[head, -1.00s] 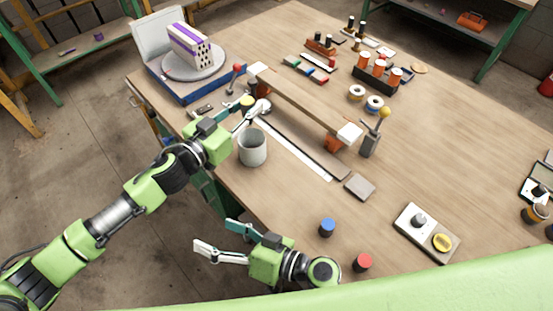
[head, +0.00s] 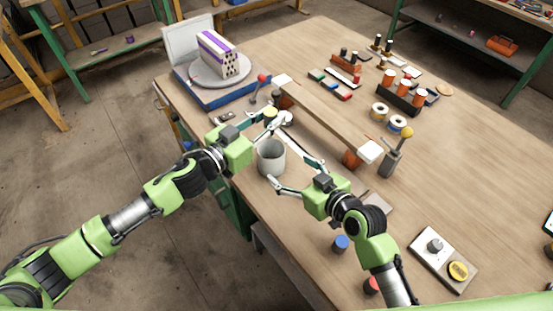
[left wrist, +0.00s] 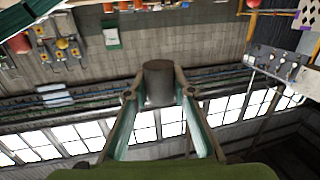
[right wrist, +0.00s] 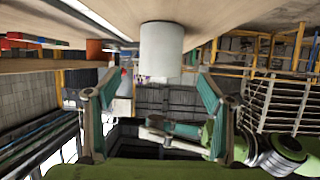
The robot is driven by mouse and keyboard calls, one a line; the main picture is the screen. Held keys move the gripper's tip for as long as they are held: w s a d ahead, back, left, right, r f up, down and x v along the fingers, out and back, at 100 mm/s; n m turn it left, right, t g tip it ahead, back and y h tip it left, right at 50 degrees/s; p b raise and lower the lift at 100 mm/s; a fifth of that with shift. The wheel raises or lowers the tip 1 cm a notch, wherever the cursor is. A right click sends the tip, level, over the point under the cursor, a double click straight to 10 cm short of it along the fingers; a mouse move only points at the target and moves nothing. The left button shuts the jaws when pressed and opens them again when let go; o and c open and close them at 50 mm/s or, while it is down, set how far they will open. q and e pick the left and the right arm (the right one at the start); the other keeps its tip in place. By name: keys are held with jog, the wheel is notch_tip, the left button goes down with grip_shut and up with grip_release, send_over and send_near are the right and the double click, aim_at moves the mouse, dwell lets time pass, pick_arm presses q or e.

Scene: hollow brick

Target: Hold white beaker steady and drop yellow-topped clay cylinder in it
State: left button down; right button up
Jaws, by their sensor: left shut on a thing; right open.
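The white beaker (head: 271,158) stands upright on the table near its left edge. My left gripper (head: 279,116) is shut on the yellow-topped clay cylinder (head: 271,112), behind the beaker in the head view. The cylinder's dark body (left wrist: 158,82) shows between the fingers in the left wrist view. My right gripper (head: 280,163) is open, its fingertips at either side of the beaker in the head view. In the right wrist view the beaker (right wrist: 161,50) shows ahead, between the spread fingers; I cannot tell whether they touch it.
A long wooden bar (head: 325,118) on supports lies just behind the beaker and grippers. A turntable (head: 218,77) with a hollow brick stands at the back left. A grey block with a yellow-ball lever (head: 391,163) is to the right. Blue (head: 340,243) and red-topped pieces stand in front.

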aim_at(264, 152)
jog(key=x, duration=1.1)
jog(key=shift+s, duration=0.1)
jog(key=c, duration=1.5)
